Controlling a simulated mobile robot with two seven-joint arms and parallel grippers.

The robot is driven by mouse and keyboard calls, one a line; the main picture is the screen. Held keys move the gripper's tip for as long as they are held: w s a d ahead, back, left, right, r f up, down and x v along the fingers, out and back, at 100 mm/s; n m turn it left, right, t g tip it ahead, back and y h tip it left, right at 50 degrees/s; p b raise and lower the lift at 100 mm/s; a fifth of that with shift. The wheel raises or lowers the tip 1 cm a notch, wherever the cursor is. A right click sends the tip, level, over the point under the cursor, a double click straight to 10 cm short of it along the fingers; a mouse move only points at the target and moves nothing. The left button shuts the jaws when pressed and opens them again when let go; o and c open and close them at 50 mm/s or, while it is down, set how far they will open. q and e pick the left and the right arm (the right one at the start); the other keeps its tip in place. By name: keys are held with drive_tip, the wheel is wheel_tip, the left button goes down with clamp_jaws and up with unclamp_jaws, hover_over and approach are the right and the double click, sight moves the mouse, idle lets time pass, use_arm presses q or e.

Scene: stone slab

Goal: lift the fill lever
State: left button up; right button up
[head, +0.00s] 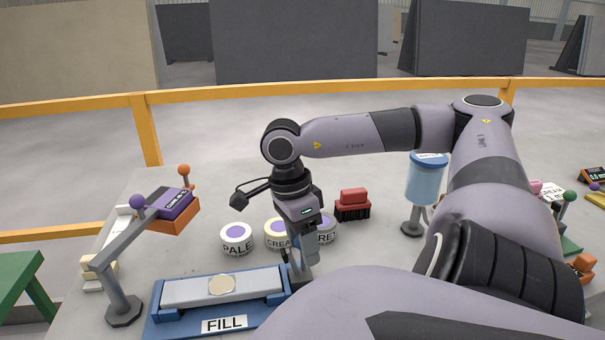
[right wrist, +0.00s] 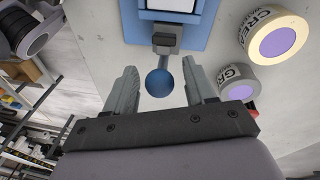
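The blue fill device (head: 165,322) with its FILL label lies at the front left of the slab in the head view. A pale round disc (head: 222,285) sits on its light top plate. In the right wrist view, the fill lever shows as a dark blue ball knob (right wrist: 159,83) on a short blue rod at the device's edge (right wrist: 195,30). My right gripper (head: 302,272) points down at the device's right end. Its two fingers are apart, one on each side of the knob, with visible gaps. My left gripper is out of view.
Labelled tape-like rolls, PALE (head: 237,240) and CREAM (head: 278,234), stand behind the device, with another beside my gripper. A red brush (head: 352,203) and a blue cylinder on a stand (head: 425,180) are farther back. A grey post (head: 122,300) holds a purple-orange unit at left.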

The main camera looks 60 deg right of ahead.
drive_tip(key=shift+w+r, duration=0.1)
drive_tip(key=shift+r, duration=0.3)
drive_tip(key=shift+w+r+p, duration=0.2)
drive_tip(key=shift+r+p, duration=0.15)
drive_tip(key=shift+r, duration=0.7)
drive_tip(key=shift+w+r+p, duration=0.15)
drive_tip(key=shift+r+p, duration=0.25)
drive_tip(key=shift+r, duration=0.65)
drive_tip(key=shift+w+r+p, duration=0.2)
drive_tip(key=shift+r+p, duration=0.15)
drive_tip(key=shift+r, duration=0.7)
